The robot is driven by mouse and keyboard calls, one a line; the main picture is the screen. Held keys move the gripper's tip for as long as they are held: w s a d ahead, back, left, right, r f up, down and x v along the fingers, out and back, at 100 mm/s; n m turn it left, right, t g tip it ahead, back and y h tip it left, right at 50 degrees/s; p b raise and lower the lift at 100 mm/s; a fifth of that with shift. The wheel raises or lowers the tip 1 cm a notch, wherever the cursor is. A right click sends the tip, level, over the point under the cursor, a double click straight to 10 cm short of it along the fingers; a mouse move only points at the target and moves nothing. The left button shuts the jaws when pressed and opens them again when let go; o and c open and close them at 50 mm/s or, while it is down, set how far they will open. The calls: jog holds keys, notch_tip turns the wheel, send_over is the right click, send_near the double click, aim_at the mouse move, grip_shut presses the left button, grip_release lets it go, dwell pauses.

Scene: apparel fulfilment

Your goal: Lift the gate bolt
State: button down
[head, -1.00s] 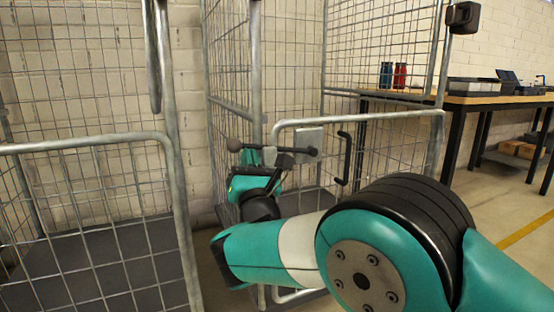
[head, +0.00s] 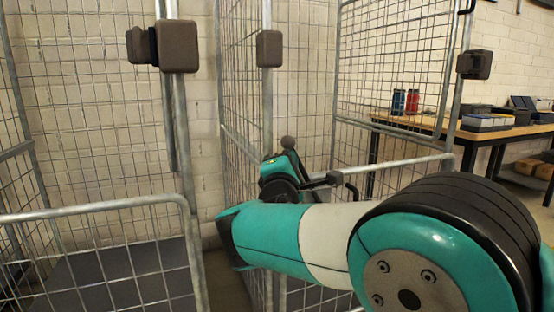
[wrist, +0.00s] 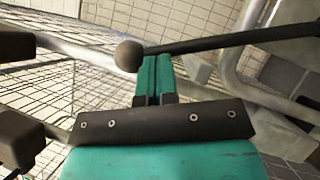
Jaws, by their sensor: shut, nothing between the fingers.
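The gate bolt is a dark rod (wrist: 230,40) with a ball knob (wrist: 128,55), crossing the upper part of the wrist view. The knob also shows in the head view (head: 288,142), just above my gripper; most of the rod is hidden there. My gripper (wrist: 153,58) is shut, its teal fingers together and empty. The fingertips are right at the rod, just right of the knob; I cannot tell whether they touch. In the head view my gripper (head: 282,162) is at the cage gate (head: 405,162), partly hidden by my arm.
Another cage with a low gate (head: 95,212) stands at left. Dark blocks (head: 179,46) sit on the cage posts. A workbench (head: 520,130) with trays and red and blue bottles (head: 405,101) is at the back right. A black curved handle (head: 352,190) hangs near the gate.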

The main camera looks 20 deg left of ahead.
jog(key=shift+w+d+r+m+g+p, duration=0.4)
jog(key=shift+w+d+r+m+p, duration=0.35)
jog(key=shift+d+m+p, duration=0.2)
jog(key=shift+d+h, duration=0.1)
jog(key=shift+h, duration=0.3)
jog(key=s+f, duration=0.1)
jog(key=s, duration=0.5)
jog(key=s+a+f, duration=0.1)
jog(key=s+f, duration=0.1)
jog(key=s, duration=0.4)
jog(key=shift+s+a+f+p, duration=0.25)
jog(key=shift+s+a+p, duration=0.05)
jog(key=shift+s, duration=0.1)
